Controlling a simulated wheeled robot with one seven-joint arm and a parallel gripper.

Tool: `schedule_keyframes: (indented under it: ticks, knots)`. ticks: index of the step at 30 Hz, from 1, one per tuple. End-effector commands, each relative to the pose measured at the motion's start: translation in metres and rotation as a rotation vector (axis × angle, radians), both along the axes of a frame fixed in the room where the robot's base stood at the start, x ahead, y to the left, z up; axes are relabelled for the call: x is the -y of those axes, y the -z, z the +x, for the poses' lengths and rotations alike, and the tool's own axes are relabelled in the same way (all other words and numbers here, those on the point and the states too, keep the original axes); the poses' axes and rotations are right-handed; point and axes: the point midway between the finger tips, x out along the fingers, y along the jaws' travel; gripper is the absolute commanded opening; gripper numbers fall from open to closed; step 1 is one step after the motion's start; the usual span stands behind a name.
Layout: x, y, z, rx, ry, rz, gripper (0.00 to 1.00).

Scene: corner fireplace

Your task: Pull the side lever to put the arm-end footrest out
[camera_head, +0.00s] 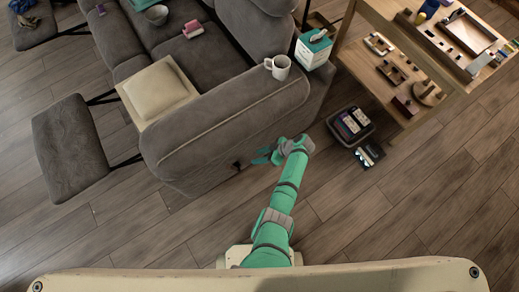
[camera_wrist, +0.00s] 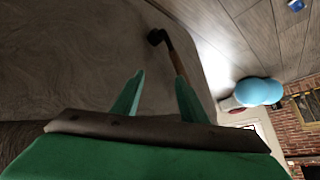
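The grey sofa (camera_head: 225,120) has its side panel facing my arm. A lever with a dark knob (camera_wrist: 155,37) and a brown shaft (camera_wrist: 177,62) stands out against the sofa side in the wrist view. It appears as a small dark spot (camera_head: 237,165) in the head view. My gripper (camera_head: 262,156) is beside the panel. Its two green fingers (camera_wrist: 158,92) are open and empty. The knob lies beyond the fingertips; the shaft's lower end is hidden behind the right finger, and contact is unclear. The arm-end footrest (camera_head: 70,148) stands out from the sofa on dark metal links.
Another footrest (camera_head: 30,22) stands out at the far end. A wooden shelf table (camera_head: 385,30) and a dark bin (camera_head: 351,126) stand right. The lower-left floor is clear.

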Motion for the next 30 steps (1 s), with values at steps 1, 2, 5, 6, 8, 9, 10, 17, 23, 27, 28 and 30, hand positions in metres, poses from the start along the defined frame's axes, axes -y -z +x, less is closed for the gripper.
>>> schedule_keyframes:
  ticks: [1,2,5,6,8,9,10,17,23,27,28,30]
  knots:
    - [0.000,0.000,0.000,0.000,0.000,0.000,0.39]
    - [0.000,0.000,0.000,0.000,0.000,0.000,0.39]
    - [0.000,0.000,0.000,0.000,0.000,0.000,0.39]
    - [0.000,0.000,0.000,0.000,0.000,0.000,0.39]
    - [0.000,0.000,0.000,0.000,0.000,0.000,0.39]
    - [0.000,0.000,0.000,0.000,0.000,0.000,0.39]
    - [0.000,0.000,0.000,0.000,0.000,0.000,0.39]
    - [0.001,0.021,-0.021,-0.024,0.063,-0.065,0.39]
    - [0.009,0.055,-0.071,-0.045,0.239,-0.222,0.39]
    - [0.017,0.064,-0.104,-0.027,0.374,-0.319,0.39]
    - [0.019,0.065,-0.111,-0.021,0.403,-0.336,0.39]
    - [0.022,0.062,-0.127,0.000,0.466,-0.372,0.39]
